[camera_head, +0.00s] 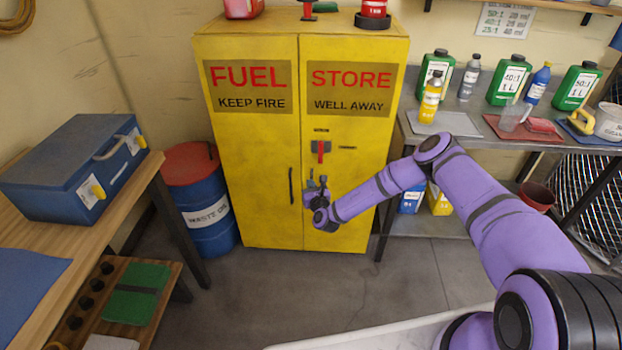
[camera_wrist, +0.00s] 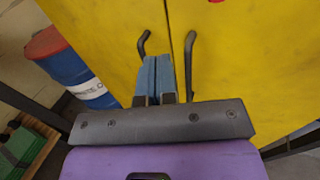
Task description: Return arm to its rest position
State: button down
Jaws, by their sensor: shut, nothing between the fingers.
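My purple arm (camera_head: 400,178) reaches out from the lower right toward the yellow fuel store cabinet (camera_head: 247,140). My gripper (camera_head: 317,182) is in front of the cabinet's lower middle, near the seam between the doors. In the wrist view its two blue-grey fingers (camera_wrist: 157,67) are shut together with nothing between them. The left door handle (camera_wrist: 143,43) and the right door handle (camera_wrist: 190,55) show on either side of the fingertips. I cannot tell whether the fingers touch the cabinet. Both doors look shut.
A red latch (camera_head: 321,150) sits on the right door. A blue waste oil drum (camera_head: 207,218) stands left of the cabinet. A workbench with a blue case (camera_head: 62,175) is at left. A metal bench (camera_head: 400,124) with several bottles is at right. Floor between is clear.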

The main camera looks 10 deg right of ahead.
jog(key=s+a+r+n+g+y, duration=0.15)
jog(key=r+n+y, duration=0.25)
jog(key=r, duration=0.4)
jog(key=a+r+n+g+y, duration=0.1)
jog(key=a+r+n+y, duration=0.3)
jog(key=r, duration=0.4)
jog(key=s+a+r+n+g+y, duration=0.1)
jog(key=a+r+n+y, duration=0.1)
jog(key=r+n+y, duration=0.45)
jog(key=s+a+r+n+g, duration=0.1)
jog(key=s+r+n+g, duration=0.45)
jog(key=r, duration=0.35)
jog(key=s+a+r+n+g, duration=0.1)
jog(key=s+r+n+g, duration=0.4)
jog(key=r+g, duration=0.25)
jog(key=s+d+r+n+g+h, duration=0.1)
jog(key=s+d+r+n+h, duration=0.4)
jog(key=s, duration=0.4)
jog(key=s+d+r+n+g+h, duration=0.2)
jog(key=s+r, duration=0.6)
jog(key=s+d+r+n+t+h, duration=0.1)
jog(key=s+d+r+t+h, duration=0.2)
jog(key=s+d, duration=0.6)
jog(key=s+d+r+n+t+h, duration=0.1)
jog(key=s+d+r+t+h, duration=0.3)
jog(key=s+d+h, duration=0.3)
jog(key=shift+s+d, duration=1.45)
jog(key=shift+s, duration=1.55)
